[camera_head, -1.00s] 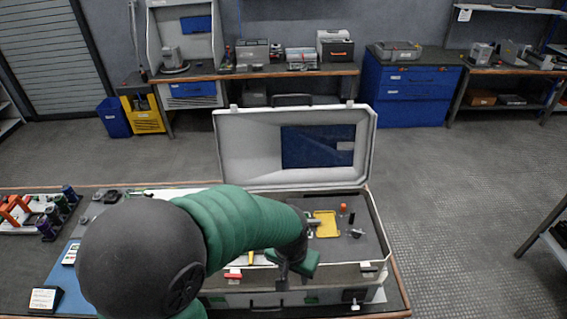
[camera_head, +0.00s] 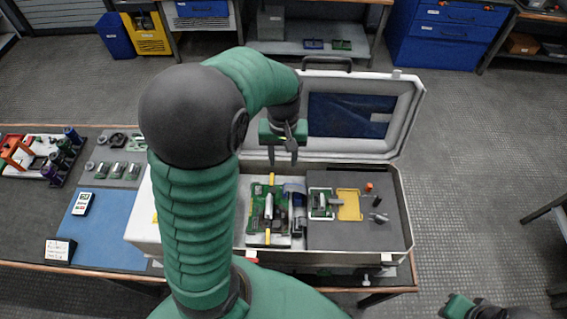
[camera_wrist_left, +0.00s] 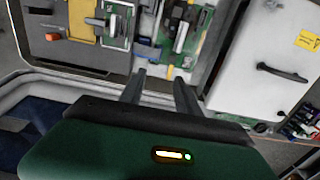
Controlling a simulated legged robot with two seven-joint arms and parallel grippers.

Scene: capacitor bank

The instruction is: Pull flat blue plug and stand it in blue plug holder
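My left gripper (camera_head: 285,157) hangs above the open case, near its back wall; the wrist view shows its two fingers (camera_wrist_left: 160,95) apart with nothing between them. A flat blue piece (camera_head: 294,188), which looks like the blue plug, lies between two green boards in the case. It also shows in the wrist view (camera_wrist_left: 149,51), beyond the fingers and apart from them. A dark blue upright piece (camera_head: 71,134) stands in the rack at far left; I cannot tell whether this is the blue plug holder. My right gripper (camera_head: 455,306) is at the bottom right, its fingers unclear.
The case (camera_head: 407,215) has its lid (camera_head: 405,110) raised at the back. A larger green board (camera_head: 256,212) and a yellow frame (camera_head: 349,206) lie inside. A blue mat (camera_head: 110,235) and a colored rack (camera_head: 30,178) are on the left. My left arm covers the case's left part.

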